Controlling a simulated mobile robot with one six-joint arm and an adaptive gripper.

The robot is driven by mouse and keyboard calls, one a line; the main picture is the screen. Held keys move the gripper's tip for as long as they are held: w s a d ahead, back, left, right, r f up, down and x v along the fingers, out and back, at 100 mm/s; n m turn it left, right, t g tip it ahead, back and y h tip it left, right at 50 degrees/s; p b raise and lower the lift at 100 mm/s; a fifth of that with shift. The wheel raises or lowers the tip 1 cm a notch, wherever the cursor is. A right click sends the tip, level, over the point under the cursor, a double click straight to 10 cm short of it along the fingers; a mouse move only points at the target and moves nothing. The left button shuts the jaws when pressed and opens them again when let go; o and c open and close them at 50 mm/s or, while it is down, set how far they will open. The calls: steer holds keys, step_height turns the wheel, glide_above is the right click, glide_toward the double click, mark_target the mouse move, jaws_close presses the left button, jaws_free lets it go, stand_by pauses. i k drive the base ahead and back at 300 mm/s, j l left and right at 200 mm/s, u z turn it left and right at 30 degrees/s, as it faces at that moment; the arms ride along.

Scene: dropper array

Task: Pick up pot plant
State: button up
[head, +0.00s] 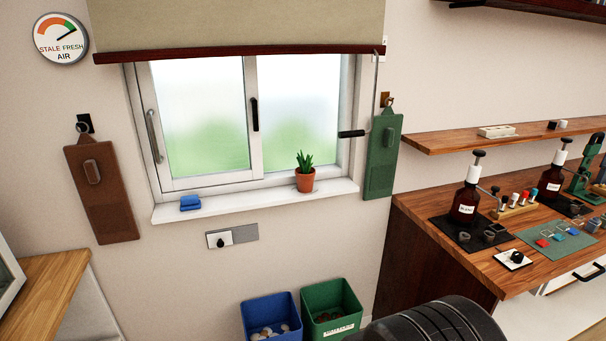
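The pot plant (305,181) is a small terracotta pot with spiky green leaves. It stands upright on the white windowsill (240,206), right of the middle of the window. A dark rounded part of my own arm shows at the bottom right of the head view, well below and right of the plant. My gripper's fingers are not in view, and nothing is touching the plant.
A blue item (190,203) lies on the sill's left. A green board (381,158) hangs right of the window. Blue (258,312) and green (330,300) bins stand below. A wooden counter (425,215) with bottles is at right.

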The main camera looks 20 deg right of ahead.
mark_target(305, 173)
steer(key=i+l+u, duration=0.1)
steer(key=i+l, duration=0.15)
steer(key=i, duration=0.15)
steer(key=i+l+u, duration=0.1)
steer(key=i+l, duration=0.2)
steer(key=i, duration=0.1)
